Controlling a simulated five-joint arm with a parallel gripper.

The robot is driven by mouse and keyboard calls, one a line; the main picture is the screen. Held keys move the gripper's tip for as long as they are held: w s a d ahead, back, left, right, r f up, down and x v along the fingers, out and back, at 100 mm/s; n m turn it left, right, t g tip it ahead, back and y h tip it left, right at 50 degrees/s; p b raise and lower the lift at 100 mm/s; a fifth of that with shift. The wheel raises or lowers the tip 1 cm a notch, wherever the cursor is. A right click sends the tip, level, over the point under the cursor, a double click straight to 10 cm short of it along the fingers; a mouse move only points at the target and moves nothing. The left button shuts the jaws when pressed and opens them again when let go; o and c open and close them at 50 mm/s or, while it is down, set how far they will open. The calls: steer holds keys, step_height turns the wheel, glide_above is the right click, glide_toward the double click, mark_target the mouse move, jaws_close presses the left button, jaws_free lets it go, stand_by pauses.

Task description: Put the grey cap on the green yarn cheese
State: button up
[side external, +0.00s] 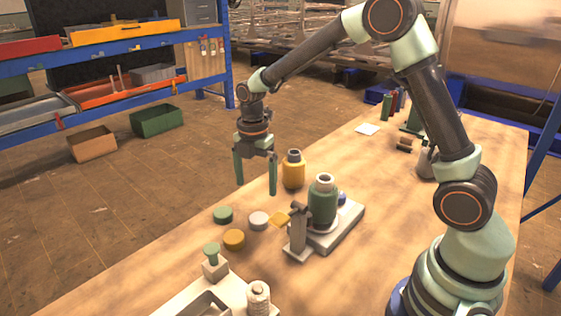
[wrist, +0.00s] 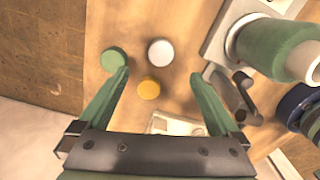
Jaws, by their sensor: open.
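The grey cap (side external: 258,220) lies flat on the wooden table, between the green cap and the stand; in the wrist view it (wrist: 161,52) is just beyond the fingertips, near the middle between them. The green yarn cheese (side external: 323,202) stands upright on a grey stand (side external: 347,228), its pale core sticking up bare at the top. It also shows at the upper right of the wrist view (wrist: 273,47). My gripper (side external: 256,187) is open and empty, pointing down above the table near the caps. Its two fingers also show in the wrist view (wrist: 160,74).
A green cap (side external: 222,215) and a yellow cap (side external: 234,239) lie close to the grey one. A yellow yarn cheese (side external: 293,174) stands behind. A dark clamp post (side external: 298,231) rises at the stand's front. A pale tray (side external: 232,296) holds pieces at the front edge.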

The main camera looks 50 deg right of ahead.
mark_target(258, 217)
step_height(258, 217, down, 10)
steer(key=shift+s+a+f, duration=0.1)
steer(key=shift+s, duration=0.05)
stand_by(0.4)
steer(key=c, duration=1.4)
